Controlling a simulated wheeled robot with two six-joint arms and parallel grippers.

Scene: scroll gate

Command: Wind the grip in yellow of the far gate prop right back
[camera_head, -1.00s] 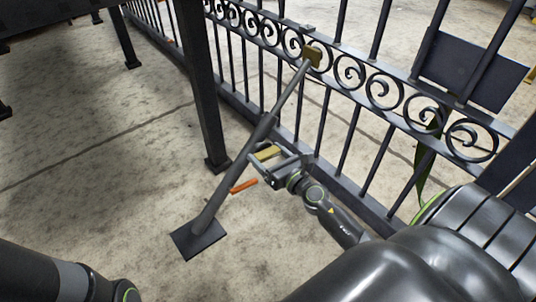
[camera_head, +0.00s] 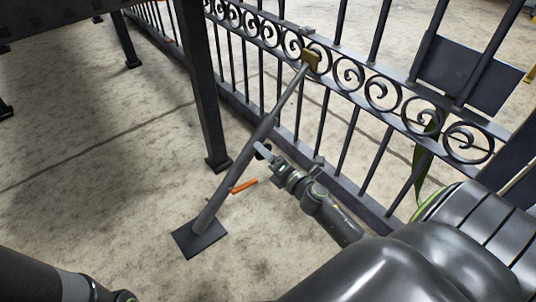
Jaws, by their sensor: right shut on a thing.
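The far gate prop (camera_head: 240,168) is a slanted grey tube. It runs from a dark square foot plate (camera_head: 199,238) on the floor up to a brownish-yellow pad (camera_head: 311,60) against the gate's scrollwork. My right gripper (camera_head: 265,154) is beside the middle of the tube, on its right side, turned so that its jaws show nearly edge-on. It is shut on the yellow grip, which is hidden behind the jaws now. My left arm shows only at the lower left corner; its gripper is out of the picture.
The black scroll gate (camera_head: 383,93) runs diagonally behind the prop. A dark post (camera_head: 203,95) stands close left of the prop. A small orange piece (camera_head: 244,186) lies on the floor under my right gripper. A dark panel (camera_head: 467,73) is on the gate at the right. Floor at left is open.

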